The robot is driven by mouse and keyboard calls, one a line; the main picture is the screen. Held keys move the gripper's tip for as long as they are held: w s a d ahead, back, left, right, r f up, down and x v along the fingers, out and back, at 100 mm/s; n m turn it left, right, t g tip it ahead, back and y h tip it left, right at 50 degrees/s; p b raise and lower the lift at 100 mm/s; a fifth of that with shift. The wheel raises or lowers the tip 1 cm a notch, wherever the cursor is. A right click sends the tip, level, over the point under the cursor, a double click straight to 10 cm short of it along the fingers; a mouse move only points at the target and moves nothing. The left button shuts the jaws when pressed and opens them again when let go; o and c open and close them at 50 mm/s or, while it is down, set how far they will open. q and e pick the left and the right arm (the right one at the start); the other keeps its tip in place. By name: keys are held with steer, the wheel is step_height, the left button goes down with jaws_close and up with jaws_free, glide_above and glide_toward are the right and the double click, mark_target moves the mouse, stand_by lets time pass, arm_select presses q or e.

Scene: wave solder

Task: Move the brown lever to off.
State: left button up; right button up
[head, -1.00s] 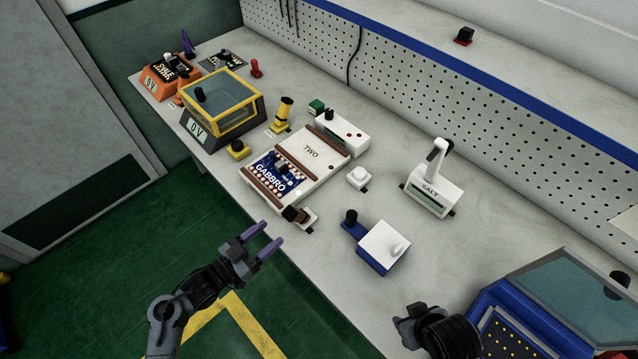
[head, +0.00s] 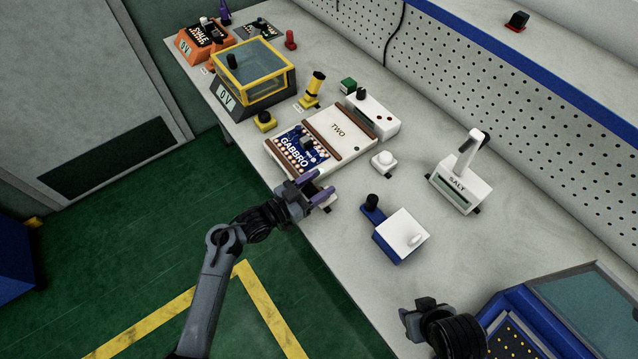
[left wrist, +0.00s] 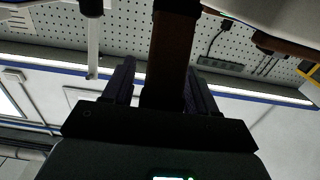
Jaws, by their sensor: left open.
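The brown lever (left wrist: 175,50) shows in the left wrist view as a broad brown bar between my two purple fingers. Contact with either finger cannot be made out. In the head view my left gripper (head: 319,187) is open at the bench's front edge and hides the brown lever. Part of the lever's small white base (head: 326,201) shows beside the fingers. My right gripper (head: 425,318) shows only as a dark part at the bottom right; its fingers cannot be made out.
The white GABBRO/TWO unit (head: 337,130) lies just behind my left gripper. A blue and white box (head: 401,236) with a black knob stands to the right, with a white button (head: 384,161) and the SALT lever box (head: 459,186) beyond. Bare bench lies between them.

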arm_select(q)
steer(key=shift+w+d, duration=0.1)
steer(key=shift+d, duration=0.1)
jaws_close()
stand_by(0.3)
steer(key=shift+r, duration=0.1)
